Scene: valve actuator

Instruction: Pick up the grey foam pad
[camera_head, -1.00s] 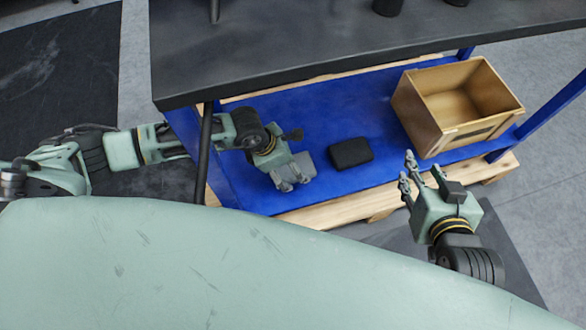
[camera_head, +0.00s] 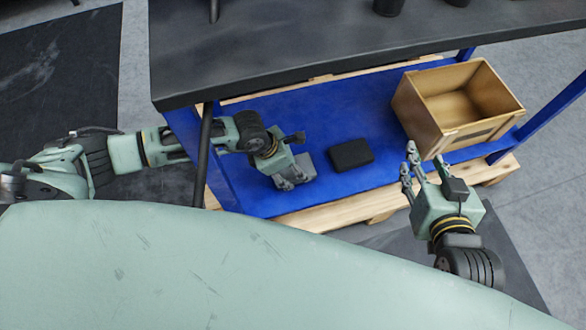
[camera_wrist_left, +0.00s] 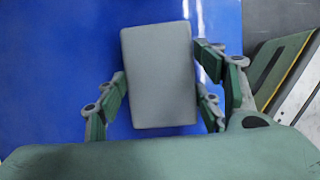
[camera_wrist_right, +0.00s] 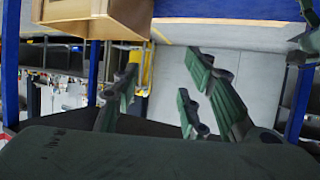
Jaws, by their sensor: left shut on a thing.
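The grey foam pad (camera_head: 306,167) is a rounded grey block over the blue shelf at its left part. My left gripper (camera_head: 289,183) is shut on it. In the left wrist view the pad (camera_wrist_left: 158,75) sits between the fingers of the left gripper (camera_wrist_left: 160,98), which press its two long sides. I cannot tell whether the pad is clear of the shelf. My right gripper (camera_head: 424,165) is open and empty in front of the wooden crate; its spread fingers show in the right wrist view (camera_wrist_right: 165,85).
A black pad (camera_head: 351,154) lies on the blue shelf (camera_head: 330,115), right of the grey one. An open wooden crate (camera_head: 428,138) stands at the shelf's right end. A dark tabletop (camera_head: 300,55) overhangs the shelf, with a blue post (camera_head: 555,105) on the right.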

